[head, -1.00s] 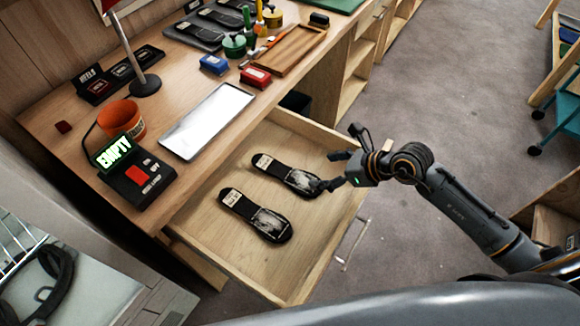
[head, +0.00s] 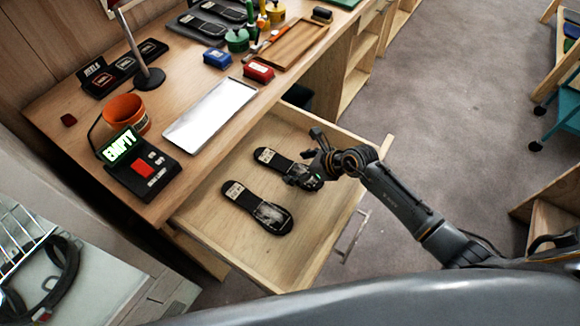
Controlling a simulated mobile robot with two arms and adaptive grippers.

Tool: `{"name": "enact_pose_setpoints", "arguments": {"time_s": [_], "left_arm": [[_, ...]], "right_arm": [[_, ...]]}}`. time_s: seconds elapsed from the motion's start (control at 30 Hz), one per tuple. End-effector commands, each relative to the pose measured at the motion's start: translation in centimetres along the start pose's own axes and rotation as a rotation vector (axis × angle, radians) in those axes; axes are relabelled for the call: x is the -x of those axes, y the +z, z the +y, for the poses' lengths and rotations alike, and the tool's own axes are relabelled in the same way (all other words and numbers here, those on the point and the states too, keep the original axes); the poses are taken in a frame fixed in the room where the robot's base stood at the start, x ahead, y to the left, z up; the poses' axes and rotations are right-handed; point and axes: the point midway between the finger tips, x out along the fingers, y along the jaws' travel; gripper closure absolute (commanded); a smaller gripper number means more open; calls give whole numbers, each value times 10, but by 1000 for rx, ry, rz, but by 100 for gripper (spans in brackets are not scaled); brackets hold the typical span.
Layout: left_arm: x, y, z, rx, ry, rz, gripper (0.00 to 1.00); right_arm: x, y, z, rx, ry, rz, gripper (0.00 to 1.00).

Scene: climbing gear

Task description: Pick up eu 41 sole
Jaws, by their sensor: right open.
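Two black soles with pale labels lie flat in the open wooden drawer (head: 300,262). The nearer sole (head: 257,207) lies clear on the drawer floor. The farther sole (head: 273,159) lies behind it, its right end partly hidden by my right gripper (head: 297,164). The label text is too small to read, so I cannot tell which one is EU 41. My right gripper is open and over the right end of the farther sole; I cannot tell whether it touches. My left gripper is not in view.
On the bench are a silver tray (head: 210,112), an orange cup (head: 125,114), a device reading EMPTY (head: 140,165), a red box (head: 258,72), a blue box (head: 217,59) and a wooden tray (head: 285,48). The drawer walls surround the soles. Floor at the right is open.

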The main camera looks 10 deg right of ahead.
Motion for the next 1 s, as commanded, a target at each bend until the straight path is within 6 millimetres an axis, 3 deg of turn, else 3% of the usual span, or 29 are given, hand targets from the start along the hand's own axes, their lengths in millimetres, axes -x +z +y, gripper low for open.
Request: {"name": "enact_pose_setpoints", "arguments": {"time_s": [0.1, 0.37, 0.7, 1.0], "left_arm": [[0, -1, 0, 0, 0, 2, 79], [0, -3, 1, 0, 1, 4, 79], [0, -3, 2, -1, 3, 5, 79], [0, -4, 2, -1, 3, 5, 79]], "right_arm": [[-11, 0, 0, -1, 0, 0, 20], [-13, -1, 0, 0, 0, 1, 20], [-13, -1, 0, 0, 0, 1, 83], [-12, 1, 0, 1, -1, -1, 84]]}}
